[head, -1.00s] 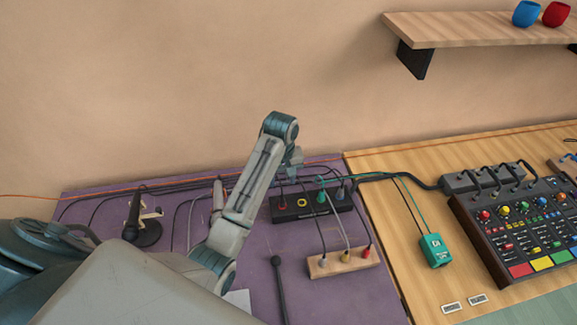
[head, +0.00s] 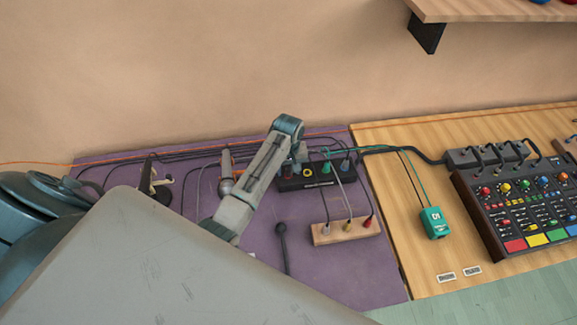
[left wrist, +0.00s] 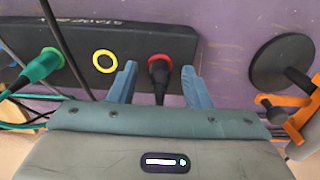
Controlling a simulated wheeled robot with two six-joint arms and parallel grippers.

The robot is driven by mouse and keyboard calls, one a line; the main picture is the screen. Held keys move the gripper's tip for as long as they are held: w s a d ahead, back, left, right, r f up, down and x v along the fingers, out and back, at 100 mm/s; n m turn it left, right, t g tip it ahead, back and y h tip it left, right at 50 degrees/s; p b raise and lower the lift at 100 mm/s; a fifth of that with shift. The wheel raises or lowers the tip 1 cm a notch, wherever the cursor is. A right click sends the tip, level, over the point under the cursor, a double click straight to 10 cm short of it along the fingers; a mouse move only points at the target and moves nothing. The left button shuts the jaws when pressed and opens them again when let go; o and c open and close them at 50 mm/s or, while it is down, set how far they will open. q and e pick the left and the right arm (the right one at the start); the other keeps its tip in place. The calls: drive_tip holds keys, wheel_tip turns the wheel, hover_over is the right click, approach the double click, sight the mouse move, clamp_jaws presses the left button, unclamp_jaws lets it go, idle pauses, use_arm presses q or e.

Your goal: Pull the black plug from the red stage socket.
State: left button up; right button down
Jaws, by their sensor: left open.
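The black stage box (left wrist: 110,42) lies on the purple surface; it shows in the head view (head: 318,182) too. Its red-ringed socket (left wrist: 159,57) holds the black plug (left wrist: 160,74), whose cable runs down behind my gripper body in the left wrist view. My left gripper (left wrist: 159,69) is open, one finger on each side of the plug, with gaps between fingers and plug. In the head view my left gripper (head: 298,160) is at the box's left part and partly hides the red socket. My right gripper is not in view.
Beside the red socket are an empty yellow-ringed socket (left wrist: 105,61) and a green plug (left wrist: 43,65). A wooden block (head: 345,232) with several plugs stands in front of the box. A dark round-based stand (left wrist: 280,62) is at the other side. Cables run along the wall.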

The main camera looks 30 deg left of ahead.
sight(288, 167)
use_arm(q)
clamp_jaws()
drive_tip(key=shift+r, duration=0.15)
drive_tip(key=shift+r, duration=0.7)
drive_tip(key=shift+r, duration=0.35)
drive_tip(key=shift+r, duration=1.4)
